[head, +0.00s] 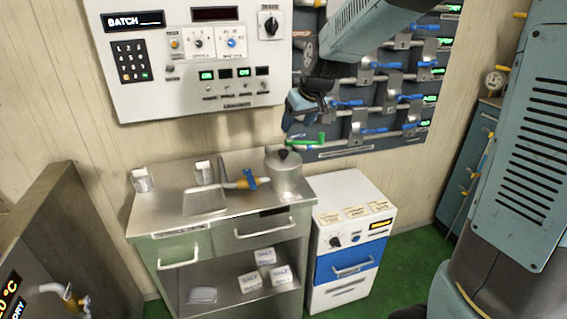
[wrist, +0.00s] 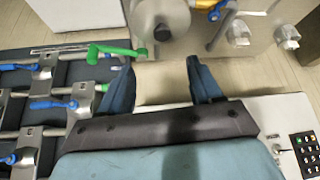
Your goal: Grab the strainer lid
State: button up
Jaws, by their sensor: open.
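A metal kettle (head: 285,180) stands at the right back of the steel counter. Its round lid (head: 275,157) sits on top with a dark knob; strainer holes are too small to tell. In the wrist view the lid (wrist: 160,14) is at the top centre, partly cut off by the frame edge. My gripper (head: 303,110) hangs above and slightly right of the kettle, near the wall panels. In the wrist view my gripper (wrist: 160,72) has its two blue fingers spread, with nothing between them. It is apart from the lid.
A green-handled valve (head: 308,141) sticks out beside the kettle, and shows close to a finger in the wrist view (wrist: 117,50). A blue-handled tap (head: 248,181) is left of the kettle. The valve panel (head: 345,152) and control panel (head: 190,97) line the wall.

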aim_at(283, 151)
jog(key=x, duration=1.4)
jog(key=shift+s+a, duration=0.1)
jog(key=shift+s, duration=0.05)
jog(key=shift+r, duration=0.1)
jog(key=shift+c, duration=0.5)
grip_shut()
